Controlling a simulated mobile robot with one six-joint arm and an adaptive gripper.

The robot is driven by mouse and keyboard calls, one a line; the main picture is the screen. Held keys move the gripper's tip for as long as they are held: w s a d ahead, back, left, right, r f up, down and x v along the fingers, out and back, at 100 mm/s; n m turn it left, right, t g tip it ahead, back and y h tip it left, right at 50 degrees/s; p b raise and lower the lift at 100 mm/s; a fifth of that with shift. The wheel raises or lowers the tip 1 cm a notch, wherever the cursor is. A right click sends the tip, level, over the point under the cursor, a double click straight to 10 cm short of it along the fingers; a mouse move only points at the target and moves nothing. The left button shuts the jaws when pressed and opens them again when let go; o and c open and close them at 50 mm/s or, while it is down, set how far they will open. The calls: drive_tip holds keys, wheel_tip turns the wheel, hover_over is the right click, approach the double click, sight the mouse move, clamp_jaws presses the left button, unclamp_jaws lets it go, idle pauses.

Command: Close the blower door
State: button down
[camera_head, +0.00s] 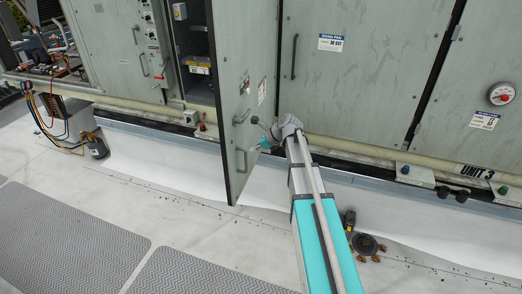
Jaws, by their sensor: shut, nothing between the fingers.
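The blower door (232,75) is a tall grey-green panel standing open, swung out from the cabinet. Its outer face, with labels and handles, faces right. Its free edge is toward me. An upper handle (242,117) and a lower handle (242,160) are near that free edge. My gripper (257,147) is shut and empty on the outer-face side, close to the door between the two handles. I cannot tell whether it touches the door. The opening (197,50) behind the door shows a dark interior with a yellow-labelled part; the door hides some of it.
Closed cabinet panels (335,85) stand to the right, with a gauge (501,94). A pale pipe (375,152) runs along the base. Gauge hoses (60,120) and a black canister (96,147) are at left. A dark coiled tool (365,243) lies on the roof beside my arm. Grey mats (70,240) lie in front.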

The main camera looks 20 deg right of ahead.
sight(232, 155)
drive_tip(key=shift+w+a+f+b, duration=0.5)
drive_tip(key=shift+w+a, duration=0.2)
drive_tip(key=shift+a, duration=0.35)
drive_tip(key=shift+w+a+f+b, duration=0.45)
drive_tip(key=shift+w+a+f, duration=0.25)
drive_tip(key=shift+a, duration=0.3)
drive_tip(key=shift+w+a+f+b, duration=0.5)
drive_tip(key=shift+w+a, duration=0.2)
drive_tip(key=shift+a, duration=0.35)
